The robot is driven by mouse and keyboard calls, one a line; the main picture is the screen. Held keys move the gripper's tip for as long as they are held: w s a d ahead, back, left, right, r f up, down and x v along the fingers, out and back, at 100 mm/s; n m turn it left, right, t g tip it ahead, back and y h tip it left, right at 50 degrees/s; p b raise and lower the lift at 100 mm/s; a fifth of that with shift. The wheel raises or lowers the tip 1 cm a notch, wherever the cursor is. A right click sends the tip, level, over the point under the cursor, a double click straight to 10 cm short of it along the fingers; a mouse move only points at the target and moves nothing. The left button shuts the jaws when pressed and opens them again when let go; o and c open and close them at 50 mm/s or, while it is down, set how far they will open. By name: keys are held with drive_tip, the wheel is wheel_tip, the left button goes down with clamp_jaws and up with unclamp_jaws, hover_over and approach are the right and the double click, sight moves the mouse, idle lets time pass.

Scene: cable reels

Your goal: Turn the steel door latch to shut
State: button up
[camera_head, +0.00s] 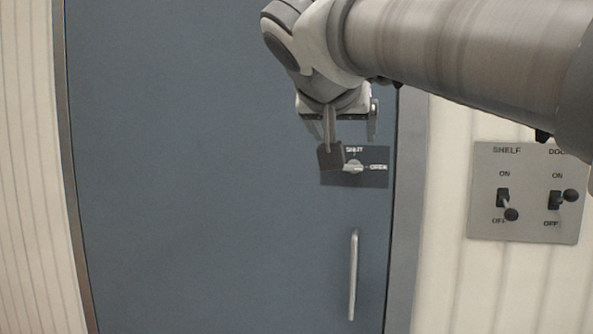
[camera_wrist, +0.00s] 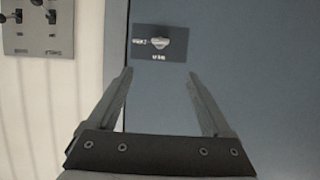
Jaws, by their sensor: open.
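The steel door latch (camera_head: 353,167) is a small pale lever on a dark plate on the blue-grey door. It lies level and points right, toward the word OPEN; SHUT is printed above it. In the wrist view, which is upside down, the latch (camera_wrist: 158,42) is beyond my fingertips, roughly centred between them. My gripper (camera_head: 351,140) is open and empty, in front of the plate. Its near finger covers the left part of the plate in the head view. In the wrist view both fingers of my gripper (camera_wrist: 160,74) are spread apart, with the latch not between them.
A vertical bar handle (camera_head: 353,275) is on the door below the latch. A switch panel (camera_head: 525,231) with SHELF and DOOR switches is on the ribbed wall to the right. It also shows in the wrist view (camera_wrist: 38,40). The door surface left of the latch is clear.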

sight(353, 165)
drive_tip(key=b+x, duration=0.1)
drive_tip(key=x, duration=1.6)
drive_tip(key=shift+f, duration=0.1)
drive_tip(key=shift+c, duration=0.2)
clamp_jaws()
